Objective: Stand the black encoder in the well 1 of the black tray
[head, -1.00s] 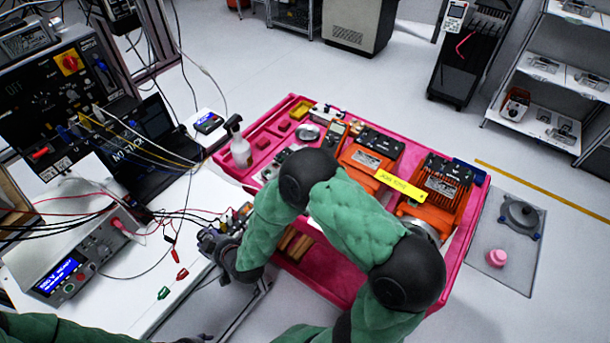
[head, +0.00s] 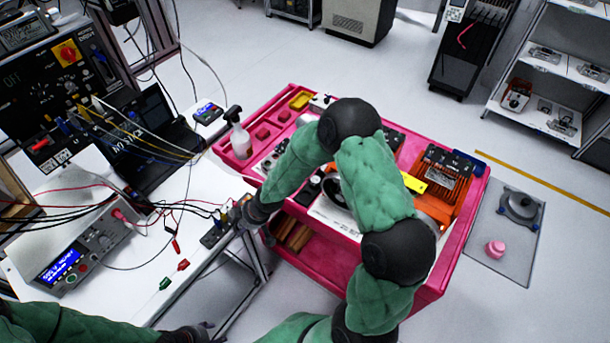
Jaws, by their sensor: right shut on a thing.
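My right gripper (head: 238,217) is at the right edge of the white bench, beside a dark tray-like piece (head: 214,238) that looks like the black tray. The gripper is small and partly covered by its own wrist. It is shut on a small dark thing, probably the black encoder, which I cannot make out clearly. The tray's wells cannot be told apart at this size. The green sleeve of my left arm shows at the bottom left. A dark end at the bottom edge may be my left gripper (head: 188,334), too cut off to read.
The white bench (head: 115,290) carries a power supply (head: 82,250), loose leads and red and green clips (head: 175,272). A pink cart (head: 452,262) with orange drive units stands to the right, under my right arm. A spray bottle (head: 238,135) stands on its left corner.

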